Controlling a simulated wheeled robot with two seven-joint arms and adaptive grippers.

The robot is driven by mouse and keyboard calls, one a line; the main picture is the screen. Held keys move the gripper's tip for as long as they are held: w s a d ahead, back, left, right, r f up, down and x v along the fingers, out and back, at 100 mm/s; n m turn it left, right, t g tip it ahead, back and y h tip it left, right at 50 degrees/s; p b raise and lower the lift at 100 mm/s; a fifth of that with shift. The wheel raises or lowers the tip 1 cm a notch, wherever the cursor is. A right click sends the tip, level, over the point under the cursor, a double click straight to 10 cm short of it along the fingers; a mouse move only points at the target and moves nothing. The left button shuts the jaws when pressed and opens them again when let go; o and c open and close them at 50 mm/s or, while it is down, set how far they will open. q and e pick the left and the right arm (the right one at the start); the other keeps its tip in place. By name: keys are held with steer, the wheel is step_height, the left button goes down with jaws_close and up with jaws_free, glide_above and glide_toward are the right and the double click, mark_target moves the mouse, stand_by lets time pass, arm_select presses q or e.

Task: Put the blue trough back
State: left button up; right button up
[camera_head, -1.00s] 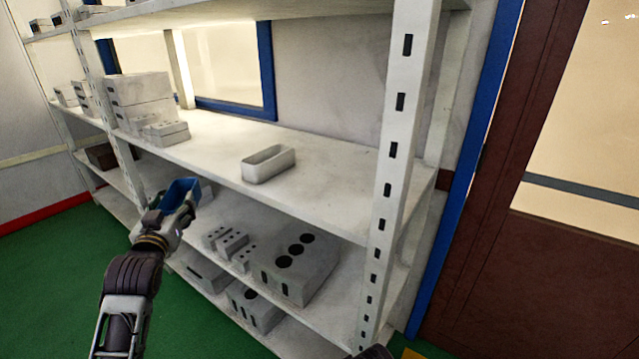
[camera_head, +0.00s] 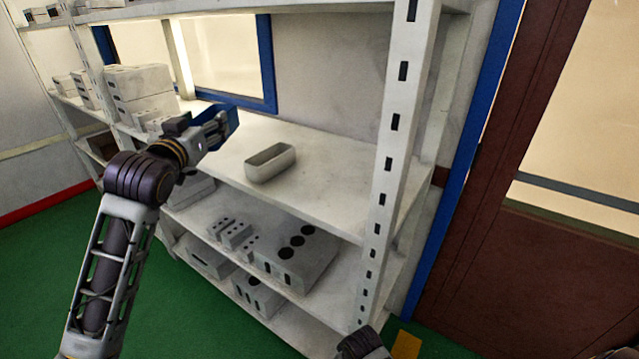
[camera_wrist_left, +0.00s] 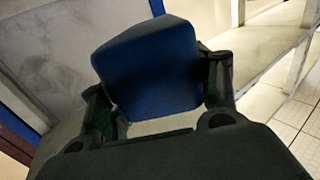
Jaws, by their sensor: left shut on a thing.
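The blue trough (camera_head: 222,113) is held by my left gripper (camera_head: 218,126) in the head view, at the height of the middle shelf and a little above it. In the left wrist view the blue trough (camera_wrist_left: 150,68) sits between the two fingers of my left gripper (camera_wrist_left: 160,95), which are shut on it. A white trough (camera_head: 271,163) stands on the middle shelf (camera_head: 310,190), to the right of the gripper. My right gripper is not clearly in view; only a dark piece of my body shows at the bottom edge.
Stacked grey blocks (camera_head: 140,90) stand on the middle shelf at the left. Grey blocks with holes (camera_head: 300,255) lie on the shelf below. A perforated shelf post (camera_head: 385,170) rises at the right. The shelf around the white trough is clear.

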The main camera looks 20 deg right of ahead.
arm_select(q)
steer(key=s+d+r+m+g+h+p, duration=0.1)
steer(key=s+d+r+m+h+p, duration=0.15)
steer(key=d+r, duration=0.35)
steer(key=s+d+r+m+g+h+p, duration=0.1)
steer(key=s+d+r+g+h+p, duration=0.2)
steer(key=d, duration=0.5)
steer(key=d+f+m+g+h+p, duration=0.1)
steer(key=d+f, duration=0.3)
steer(key=f, duration=0.3)
steer(key=d+f+m+h+p, duration=0.1)
steer(key=d+f, duration=0.3)
steer(key=f, duration=0.3)
steer(key=shift+d+f+m+g+p, duration=0.15)
steer(key=shift+f+m+g+p, duration=0.2)
steer(key=shift+g+p, duration=0.05)
arm_select(e)
steer(key=s+d+f, duration=0.4)
steer(key=s+f, duration=0.8)
steer(key=s, duration=0.1)
steer(key=s+d+f, duration=0.4)
steer(key=s+f, duration=0.9)
steer(key=s, duration=0.1)
steer(key=shift+s+d+f+g+h, duration=0.2)
steer(key=shift+d+g+h, duration=0.05)
steer(key=shift+g+h, duration=0.15)
arm_select(q)
steer(key=shift+f, duration=0.15)
